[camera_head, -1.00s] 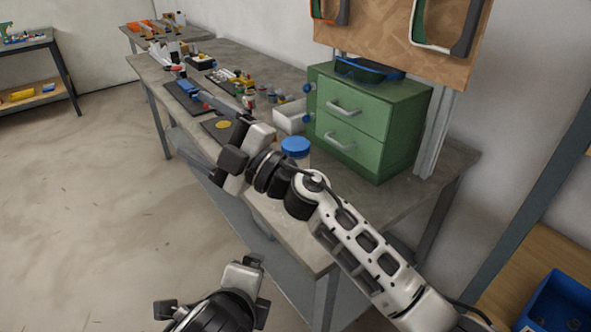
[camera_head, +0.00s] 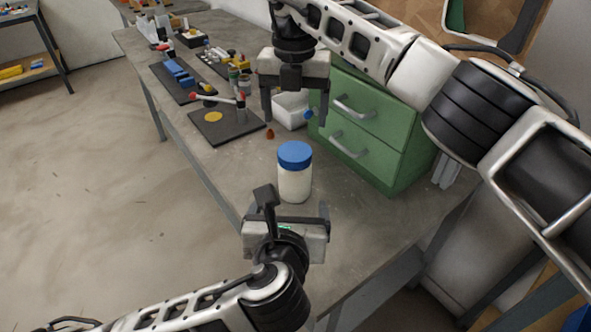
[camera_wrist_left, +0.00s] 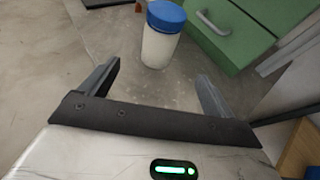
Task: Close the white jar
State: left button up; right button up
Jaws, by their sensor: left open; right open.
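The white jar (camera_head: 294,184) stands upright on the workbench, in front of the green drawer cabinet. A blue lid (camera_head: 295,154) sits on top of it; I cannot tell how tightly. My left gripper (camera_head: 296,203) is open and empty, just in front of the jar. In the left wrist view, the jar (camera_wrist_left: 159,48) and its lid (camera_wrist_left: 166,15) show beyond and between the open fingers (camera_wrist_left: 160,80), apart from them. My right gripper (camera_head: 294,112) is open, pointing down, above and behind the jar, and holds nothing.
A green cabinet (camera_head: 372,130) with two drawers stands right of the jar. A white bin (camera_head: 290,108) sits behind. A dark mat with a yellow disc (camera_head: 214,117) lies at left, with tools and parts farther back. The bench (camera_head: 375,225) is clear right of the jar.

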aim_at(295, 176)
pick_arm(q)
jog(key=x, duration=1.5)
jog(key=shift+w+f, duration=0.25)
jog(key=shift+w, duration=0.1)
jog(key=c, duration=1.2)
grip_shut()
pick_arm(e)
jog(key=shift+c, duration=1)
jog(key=n, duration=1.3)
jog(key=shift+n, duration=0.3)
jog(key=n, duration=0.4)
